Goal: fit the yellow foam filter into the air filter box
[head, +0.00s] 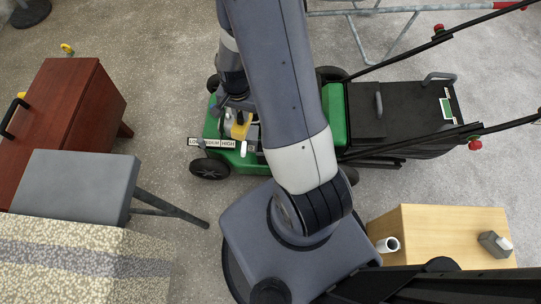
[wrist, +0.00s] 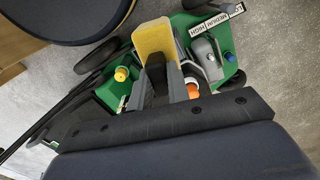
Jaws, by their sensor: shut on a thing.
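The yellow foam filter (wrist: 152,38) is held at the tips of my gripper (wrist: 156,66), its flat face showing in the wrist view. The yellow foam filter also shows in the head view (head: 240,129), over the green mower deck, with my gripper (head: 238,108) just above it in the picture. My gripper is shut on it. Below it is the mower's engine area, with a grey engine part (wrist: 206,60) close on the right in the wrist view. I cannot make out the air filter box for certain; the filter and fingers hide part of the engine. Whether the filter touches anything there is unclear.
The green mower (head: 337,115) has a black grass bag (head: 400,110) and long black handles. A wooden cabinet (head: 440,230) with a white mug (head: 388,245) stands at lower right. A red-brown cabinet (head: 70,110) and grey stool (head: 75,187) stand left. Concrete floor is open between.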

